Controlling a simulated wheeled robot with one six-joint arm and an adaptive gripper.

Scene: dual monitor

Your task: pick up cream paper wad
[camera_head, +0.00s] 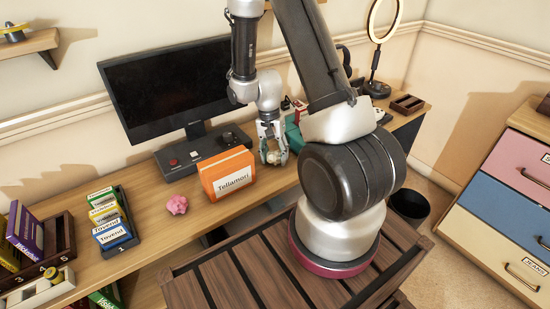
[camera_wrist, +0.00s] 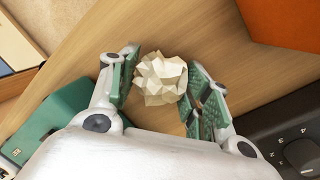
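The cream paper wad (camera_wrist: 161,78) is a crumpled, faceted ball between the two green-padded fingers of my gripper (camera_wrist: 160,88) in the wrist view. The left finger is close to the wad's left side and the right finger is close to its right side. I cannot tell whether both pads touch it. In the head view my gripper (camera_head: 273,146) points down over the desk, right of the orange box, with the wad (camera_head: 274,157) small and partly hidden between the fingers.
The orange box (camera_head: 227,174) stands left of my gripper on the wooden desk (camera_head: 160,222). A dark control panel (camera_head: 204,149) and a monitor (camera_head: 168,86) are behind. A teal object (camera_head: 293,133) is close on the right. A pink paper wad (camera_head: 177,205) lies farther left.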

